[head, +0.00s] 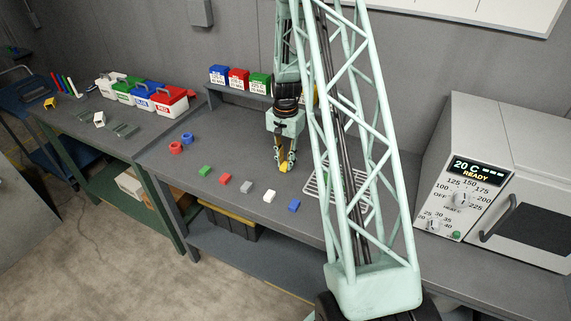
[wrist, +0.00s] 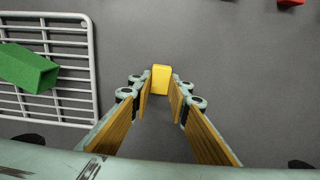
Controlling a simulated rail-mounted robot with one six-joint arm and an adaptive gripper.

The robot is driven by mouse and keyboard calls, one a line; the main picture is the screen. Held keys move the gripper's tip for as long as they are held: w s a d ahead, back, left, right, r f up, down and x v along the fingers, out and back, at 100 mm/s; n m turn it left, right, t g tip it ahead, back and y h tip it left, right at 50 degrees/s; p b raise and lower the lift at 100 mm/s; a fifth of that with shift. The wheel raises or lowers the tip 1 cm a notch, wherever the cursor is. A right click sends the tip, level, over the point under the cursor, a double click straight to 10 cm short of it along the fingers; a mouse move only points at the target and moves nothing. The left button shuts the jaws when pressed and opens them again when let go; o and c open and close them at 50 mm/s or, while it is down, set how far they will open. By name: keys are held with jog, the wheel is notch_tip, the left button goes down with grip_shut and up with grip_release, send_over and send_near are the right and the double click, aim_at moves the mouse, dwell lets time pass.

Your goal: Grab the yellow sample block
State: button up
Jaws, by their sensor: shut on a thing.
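The yellow sample block (wrist: 160,80) is between the fingertips of my gripper (wrist: 161,88) in the wrist view. The jaws are closed on its two sides. In the head view my gripper (head: 285,165) points down at the grey bench, with the yellow block (head: 285,168) at its tips. I cannot tell whether the block touches the bench or is slightly above it.
Green (head: 205,171), red (head: 225,179), grey (head: 246,187), white (head: 269,195) and blue (head: 294,205) blocks lie in a row on the bench. A white wire rack (wrist: 50,22) holds a green block (wrist: 27,68). An oven (head: 500,180) stands at right.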

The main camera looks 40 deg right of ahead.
jog(key=shift+r, duration=1.3)
jog(key=shift+s+a+r, duration=0.1)
jog(key=shift+s+r, duration=0.05)
jog(key=s+a, duration=0.2)
jog(key=s, duration=0.2)
jog(key=s+a+r+b, duration=0.1)
jog(key=s+a, duration=0.2)
jog(key=s, duration=0.2)
jog(key=s+a, duration=0.2)
jog(key=s, duration=0.2)
jog(key=shift+s+a+r, duration=0.25)
jog(key=shift+s, duration=0.15)
